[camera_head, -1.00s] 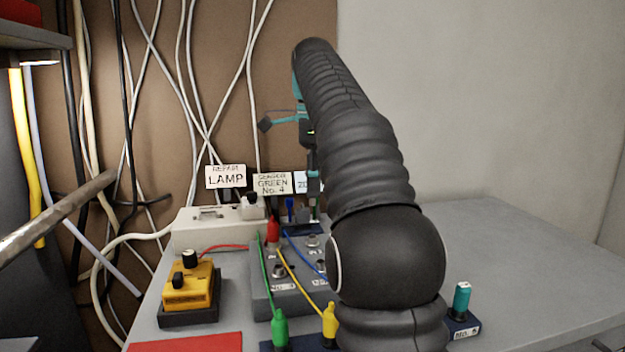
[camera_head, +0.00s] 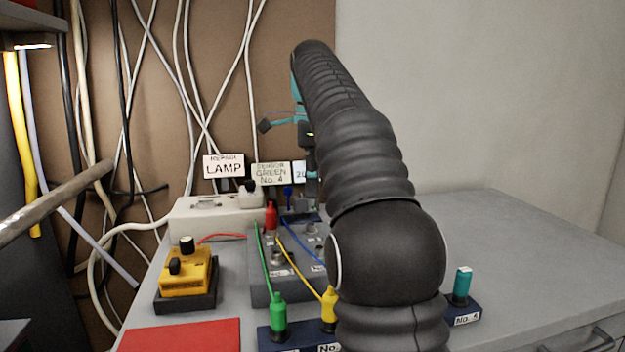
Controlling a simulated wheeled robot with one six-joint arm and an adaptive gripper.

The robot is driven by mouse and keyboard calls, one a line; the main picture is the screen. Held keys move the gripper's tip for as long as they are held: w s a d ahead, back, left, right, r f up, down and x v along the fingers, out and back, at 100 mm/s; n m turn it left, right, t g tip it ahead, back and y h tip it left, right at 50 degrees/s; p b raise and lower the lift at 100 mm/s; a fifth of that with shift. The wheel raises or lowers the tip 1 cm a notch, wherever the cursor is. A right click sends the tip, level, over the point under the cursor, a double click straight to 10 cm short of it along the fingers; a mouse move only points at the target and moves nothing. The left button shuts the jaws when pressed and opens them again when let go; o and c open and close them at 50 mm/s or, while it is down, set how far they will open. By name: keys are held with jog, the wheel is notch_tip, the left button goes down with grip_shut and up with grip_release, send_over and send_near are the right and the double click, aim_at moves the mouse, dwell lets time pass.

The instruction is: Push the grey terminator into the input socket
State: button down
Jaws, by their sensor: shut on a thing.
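My gripper (camera_head: 306,137) is at the far end of my black-sleeved arm, above the back of the grey device box. Only its left edge shows, with teal and dark parts.
A yellow box with black knobs (camera_head: 187,271) stands left, a red mat (camera_head: 180,336) in front. Green (camera_head: 278,314) and yellow (camera_head: 329,304) plugs stand in a front block. A teal piece (camera_head: 462,282) stands on a block at right. A white power strip (camera_head: 205,226) is behind.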

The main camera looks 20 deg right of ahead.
aim_at(312, 205)
jog(key=shift+f+b, duration=0.8)
jog(key=shift+f, duration=0.65)
jog(key=shift+p, duration=1.05)
dwell(0.6)
jog(key=shift+f+b, duration=0.75)
jog(key=shift+f, duration=0.7)
jog(key=c, duration=0.9)
grip_release()
jog(key=shift+c, duration=0.2)
jog(key=shift+r+p, duration=0.75)
jog(key=shift+r, duration=0.65)
jog(key=shift+f+b, duration=0.1)
jog(key=shift+b, duration=0.65)
